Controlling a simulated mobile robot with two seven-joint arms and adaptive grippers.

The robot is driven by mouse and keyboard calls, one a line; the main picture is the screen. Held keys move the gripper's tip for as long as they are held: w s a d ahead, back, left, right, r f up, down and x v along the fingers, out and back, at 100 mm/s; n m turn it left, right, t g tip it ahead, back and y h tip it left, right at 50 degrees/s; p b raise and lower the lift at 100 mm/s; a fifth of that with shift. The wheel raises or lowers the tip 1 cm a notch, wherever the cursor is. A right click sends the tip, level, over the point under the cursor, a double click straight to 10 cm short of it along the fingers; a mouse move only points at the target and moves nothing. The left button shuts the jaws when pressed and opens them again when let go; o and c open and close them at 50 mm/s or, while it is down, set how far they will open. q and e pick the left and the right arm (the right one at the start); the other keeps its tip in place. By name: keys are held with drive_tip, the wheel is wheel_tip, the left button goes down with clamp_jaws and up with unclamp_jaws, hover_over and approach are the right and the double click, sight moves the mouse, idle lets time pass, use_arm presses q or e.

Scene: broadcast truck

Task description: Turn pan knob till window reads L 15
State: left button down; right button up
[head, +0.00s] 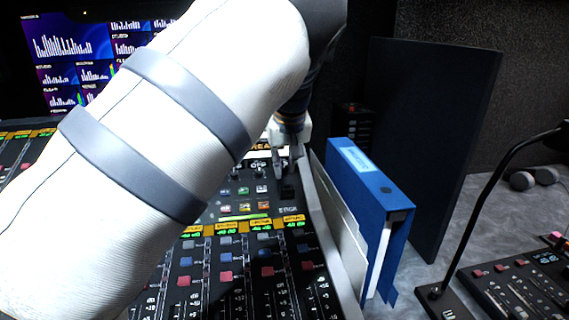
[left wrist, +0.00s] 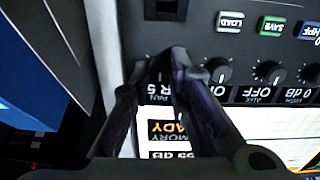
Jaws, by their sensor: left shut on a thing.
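My left gripper (head: 284,168) reaches down to the upper right part of the mixing console (head: 232,190), its fingertips close together. In the left wrist view its two dark fingers (left wrist: 160,62) are closed on the pan knob, which they almost wholly hide. The pan window (left wrist: 169,88) shows between the fingers beside the word PAN. It seems to read R 5, though the fingers cover part of it. My right gripper is in neither view.
Other knobs (left wrist: 218,70) stand close beside the fingers, with lit LOAD and SAVE buttons (left wrist: 230,22) nearby. A blue binder (head: 365,185) stands just right of the console. A gooseneck microphone (head: 470,220) is farther right. My left arm hides much of the console.

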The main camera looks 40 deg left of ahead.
use_arm(q)
drive_tip(key=n, duration=0.5)
drive_tip(key=shift+s+n+p, duration=0.1)
drive_tip(key=shift+n+p, duration=0.2)
drive_tip(key=shift+p, duration=0.05)
drive_tip(key=n, duration=0.5)
drive_tip(key=shift+n, duration=0.4)
drive_tip(key=shift+f, duration=0.1)
drive_tip(key=c, duration=1.5)
unclamp_jaws()
drive_tip(key=shift+c, duration=0.2)
drive_tip(key=v, duration=1.2)
